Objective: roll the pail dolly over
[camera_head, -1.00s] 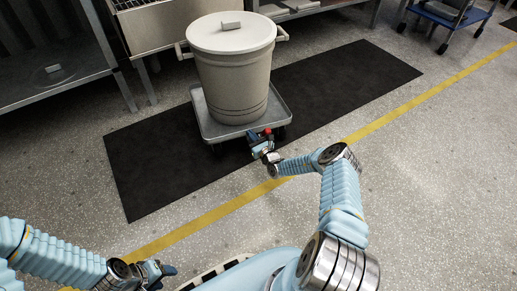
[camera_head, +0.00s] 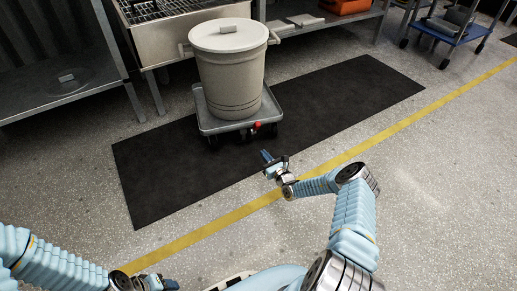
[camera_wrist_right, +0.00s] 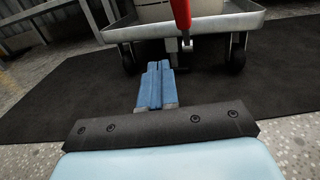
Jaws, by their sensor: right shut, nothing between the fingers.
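The pail dolly (camera_head: 222,126) is a low grey tray on dark casters, standing on the black mat. A large pale lidded pail (camera_head: 231,80) stands upright on it. A red part (camera_head: 258,126) sits at the dolly's near edge; in the right wrist view a red lever (camera_wrist_right: 182,14) hangs in front of the dolly tray (camera_wrist_right: 225,23). My right gripper (camera_head: 268,158) is shut and empty, apart from the dolly on its near side. Its blue fingers (camera_wrist_right: 155,84) are together in the wrist view. My left gripper (camera_head: 167,284) is at the bottom left, its fingers too unclear to judge.
The black mat (camera_head: 340,95) is clear to the right of the dolly. A yellow floor line (camera_head: 400,125) runs along its near side. Steel benches (camera_head: 70,85) and a sink unit stand behind. A blue cart (camera_head: 455,30) is at the upper right.

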